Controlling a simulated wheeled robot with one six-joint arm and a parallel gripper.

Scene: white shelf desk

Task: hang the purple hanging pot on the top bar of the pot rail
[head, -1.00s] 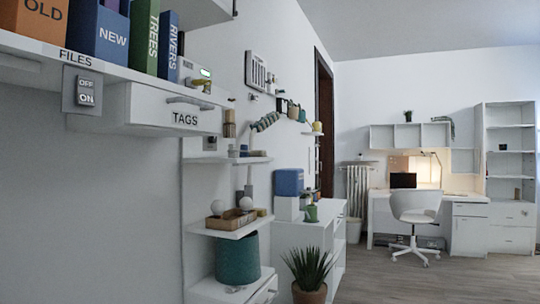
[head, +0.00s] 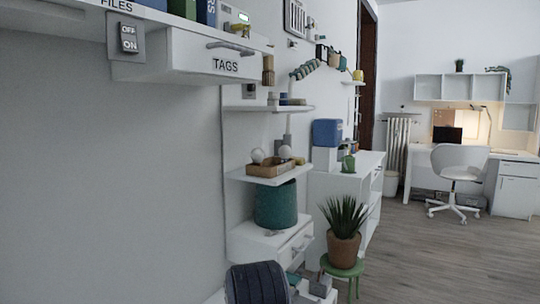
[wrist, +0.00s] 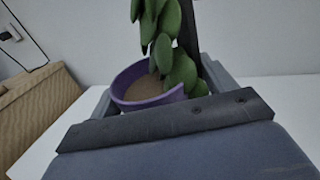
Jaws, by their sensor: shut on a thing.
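The purple pot (wrist: 145,88) shows in the wrist view, with brown soil and large green leaves rising from it. My gripper (wrist: 160,86) is shut on the pot, with grey finger parts on its left and right. The dark front edge of the gripper hides the pot's lower part.
A tan woven box (wrist: 42,112) stands left of the pot on a white surface (wrist: 285,105). In the head view, a drawer marked TAGS (head: 222,58) juts out at upper left. A spiky plant (head: 344,217) stands on a green stool (head: 342,266). Open floor (head: 430,260) lies to the right.

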